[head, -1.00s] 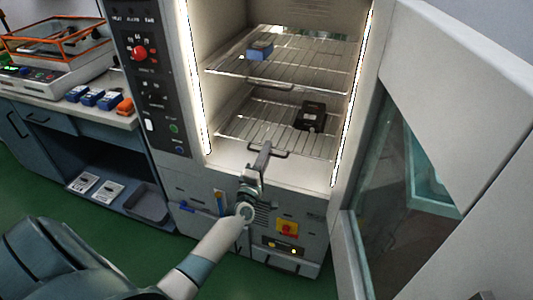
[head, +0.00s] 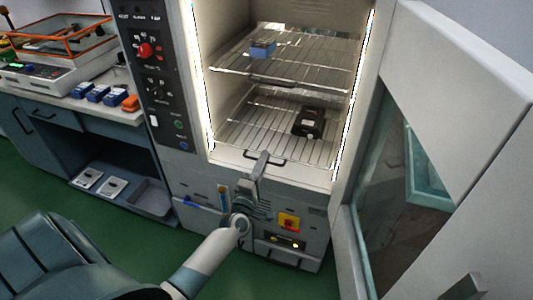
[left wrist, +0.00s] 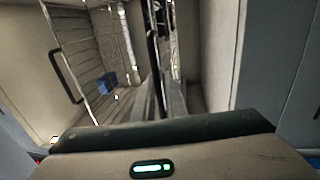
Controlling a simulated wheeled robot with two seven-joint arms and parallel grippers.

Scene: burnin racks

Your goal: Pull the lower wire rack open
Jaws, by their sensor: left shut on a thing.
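The lower wire rack (head: 250,139) sits inside the lit, open cabinet, with a black device (head: 309,122) on its right part. Its front handle (head: 278,158) shows at the rack's front edge, near the chamber opening. My left gripper (head: 263,158) reaches up from below and is shut on this handle. In the left wrist view the two fingers (left wrist: 160,95) point into the chamber, and a dark bar lies between their tips. My right gripper is not in view.
The upper wire rack (head: 315,77) holds a blue box (head: 263,47). The cabinet door (head: 450,90) stands open at right. A control panel (head: 152,80) is at left, beside a bench (head: 60,107) with several small blue items. Green floor (head: 120,225) is clear in front.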

